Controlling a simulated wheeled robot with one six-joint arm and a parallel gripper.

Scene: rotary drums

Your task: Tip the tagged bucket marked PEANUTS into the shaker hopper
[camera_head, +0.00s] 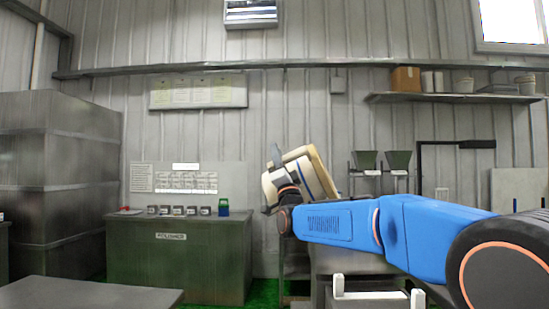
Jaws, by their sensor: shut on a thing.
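A cream bucket with a dark blue band (311,172) is held up in the middle of the view, strongly tilted. No tag or word can be read on it from here. My gripper (277,180) is shut on the bucket at its left side; my blue arm reaches in from the right and partly covers the area below. I cannot tell which thing is the shaker hopper. Whether anything is leaving the bucket does not show.
A green cabinet (180,262) with small jars on top stands at left. Large grey bins (60,165) stand behind it at far left. A wall shelf (455,97) holds a box and pails. A grey table (90,292) is at lower left.

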